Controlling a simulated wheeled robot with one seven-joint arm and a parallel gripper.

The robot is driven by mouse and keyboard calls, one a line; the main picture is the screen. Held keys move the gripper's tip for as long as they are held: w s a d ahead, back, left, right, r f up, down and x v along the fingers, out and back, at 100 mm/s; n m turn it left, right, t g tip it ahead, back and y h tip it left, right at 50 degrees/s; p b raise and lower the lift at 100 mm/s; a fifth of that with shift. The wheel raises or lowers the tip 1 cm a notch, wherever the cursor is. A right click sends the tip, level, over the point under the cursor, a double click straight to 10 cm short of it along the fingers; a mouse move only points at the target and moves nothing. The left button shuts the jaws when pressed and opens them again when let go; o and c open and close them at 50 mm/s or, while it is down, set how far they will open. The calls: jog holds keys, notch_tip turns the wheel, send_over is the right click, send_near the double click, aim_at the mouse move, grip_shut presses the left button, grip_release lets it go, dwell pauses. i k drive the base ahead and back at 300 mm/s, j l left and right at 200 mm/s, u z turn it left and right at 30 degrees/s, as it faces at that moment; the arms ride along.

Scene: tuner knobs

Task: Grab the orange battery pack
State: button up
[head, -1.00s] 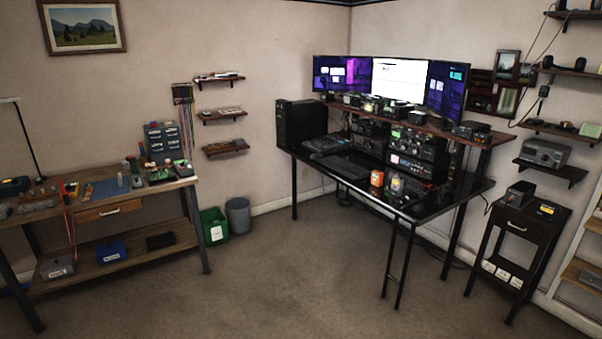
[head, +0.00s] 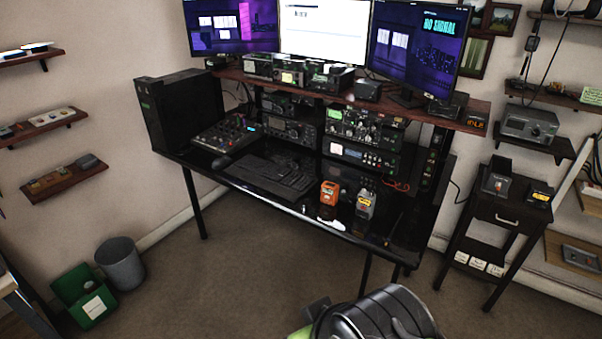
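The orange battery pack (head: 330,193) stands upright near the front edge of the black desk (head: 340,232), right of the keyboard. A grey device with a yellowish label (head: 365,205) stands close to its right. A small white item (head: 331,226) lies in front of it at the desk edge. Part of my arm, dark with a green patch, shows at the bottom of the head view, below the desk's front edge. The fingers of my gripper are not in view.
The keyboard (head: 270,178) and a mixer (head: 227,138) are to the left of the pack. Radios (head: 366,127) stand behind it. A side table (head: 507,213) is on the right. Bins (head: 84,297) stand at the lower left. The floor before the desk is clear.

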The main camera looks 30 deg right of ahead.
aim_at(329, 188)
jog(key=i+j+z, duration=0.2)
jog(key=i, duration=0.4)
jog(key=i+z, duration=0.25)
jog(key=i, duration=0.35)
jog(key=i+j+z, duration=0.2)
jog(key=i+z, duration=0.25)
jog(key=i+j+z, duration=0.25)
jog(key=z, duration=0.25)
jog(key=i+j+z, duration=0.25)
jog(key=j+z, duration=0.2)
jog(key=j, duration=0.15)
jog(key=i+j+z, duration=0.15)
jog(key=j, duration=0.15)
jog(key=i+j+z, duration=0.15)
jog(key=j, duration=0.15)
